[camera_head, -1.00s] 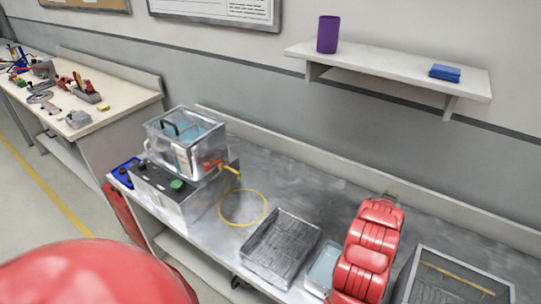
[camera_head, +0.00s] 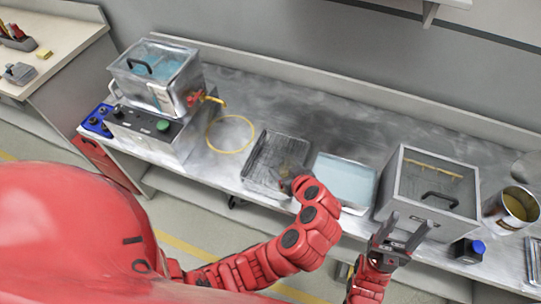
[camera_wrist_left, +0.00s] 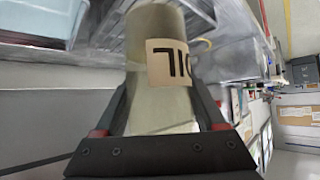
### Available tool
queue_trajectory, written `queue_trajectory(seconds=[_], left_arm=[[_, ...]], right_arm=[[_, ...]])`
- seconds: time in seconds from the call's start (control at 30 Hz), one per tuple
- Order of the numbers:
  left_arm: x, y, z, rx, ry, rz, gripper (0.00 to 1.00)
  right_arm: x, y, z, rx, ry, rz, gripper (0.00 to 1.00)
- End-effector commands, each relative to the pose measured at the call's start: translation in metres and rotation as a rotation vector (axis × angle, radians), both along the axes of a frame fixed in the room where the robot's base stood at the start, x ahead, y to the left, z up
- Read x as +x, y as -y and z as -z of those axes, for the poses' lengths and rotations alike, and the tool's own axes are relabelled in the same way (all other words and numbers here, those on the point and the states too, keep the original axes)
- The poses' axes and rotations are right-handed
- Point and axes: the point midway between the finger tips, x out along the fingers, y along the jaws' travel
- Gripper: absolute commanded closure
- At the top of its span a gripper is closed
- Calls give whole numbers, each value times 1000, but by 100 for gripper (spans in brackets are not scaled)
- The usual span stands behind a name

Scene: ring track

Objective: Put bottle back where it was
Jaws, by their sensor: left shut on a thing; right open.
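In the left wrist view, a pale beige bottle (camera_wrist_left: 158,40) with a tan label in dark letters, partly cut off, stands between the fingers of my left gripper (camera_wrist_left: 160,100), which is shut on it. In the head view my left arm reaches over the front of the bench, its dark end above the dark ribbed tray. I cannot make the bottle out clearly there. My right gripper (camera_head: 403,228) is open and empty, fingers pointing up in the picture, in front of the grey box with a black handle.
The rear of the bench is clear.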

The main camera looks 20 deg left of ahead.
Motion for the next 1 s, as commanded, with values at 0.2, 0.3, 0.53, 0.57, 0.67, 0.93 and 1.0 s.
queue_trajectory(seconds=[0.2, 0.3, 0.53, 0.57, 0.67, 0.93, 1.0], left_arm=[[39, -44, -1, -2, -4, -9, 100], [51, -56, 2, -3, -2, -6, 100], [66, -72, 6, -2, -3, -4, 100], [66, -71, 10, -1, -4, -1, 100], [65, -70, 25, -1, -9, 0, 100], [66, -70, 44, -2, -2, 0, 100], [66, -70, 44, -3, -1, 0, 100]], right_arm=[[0, 0, -25, 0, 1, 0, 42], [0, 0, -31, 0, 0, 0, 42], [0, 0, -41, 0, 0, 0, 42], [0, 0, -44, 0, 0, 0, 42], [0, 0, -53, 0, 0, 0, 42], [0, 0, -57, 0, 0, 0, 42], [0, 0, -57, 0, 0, 0, 42]])
